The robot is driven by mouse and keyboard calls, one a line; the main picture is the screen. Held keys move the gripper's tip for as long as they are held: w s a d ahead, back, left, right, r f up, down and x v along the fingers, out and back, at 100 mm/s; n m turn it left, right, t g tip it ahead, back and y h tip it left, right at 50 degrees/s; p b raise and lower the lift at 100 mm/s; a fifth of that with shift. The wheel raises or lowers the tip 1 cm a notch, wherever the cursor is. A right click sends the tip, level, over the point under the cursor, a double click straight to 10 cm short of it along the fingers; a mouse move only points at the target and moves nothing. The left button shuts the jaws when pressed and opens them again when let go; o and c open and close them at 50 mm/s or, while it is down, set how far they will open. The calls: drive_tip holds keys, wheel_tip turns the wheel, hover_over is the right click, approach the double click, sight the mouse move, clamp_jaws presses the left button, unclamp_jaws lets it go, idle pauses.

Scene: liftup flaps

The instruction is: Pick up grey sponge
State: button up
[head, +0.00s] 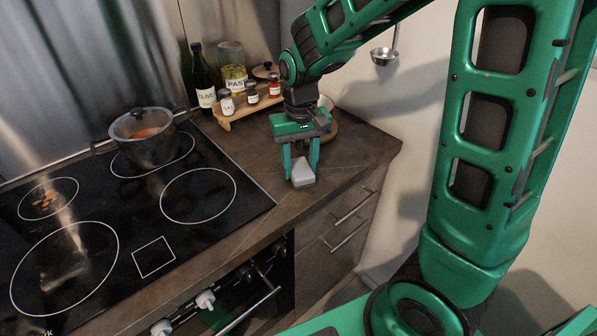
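The grey sponge (303,173) is a small, light grey block at the right end of the dark countertop, close to its front edge. My gripper (301,172) points down over it, with its two green fingers apart. The left finger is beside the sponge's left side and the right finger is beside its right side. I cannot tell whether the fingers press on the sponge, or whether its underside rests on the counter.
A small wooden rack (234,116) with spice jars stands behind, beside an oil bottle (202,80) and a pasta jar (233,72). A pot (146,143) sits on the black cooktop (144,212) at left. A ladle (384,56) hangs on the wall.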

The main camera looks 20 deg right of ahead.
drive_tip(key=shift+c, duration=1.2)
drive_tip(key=shift+r, duration=0.15)
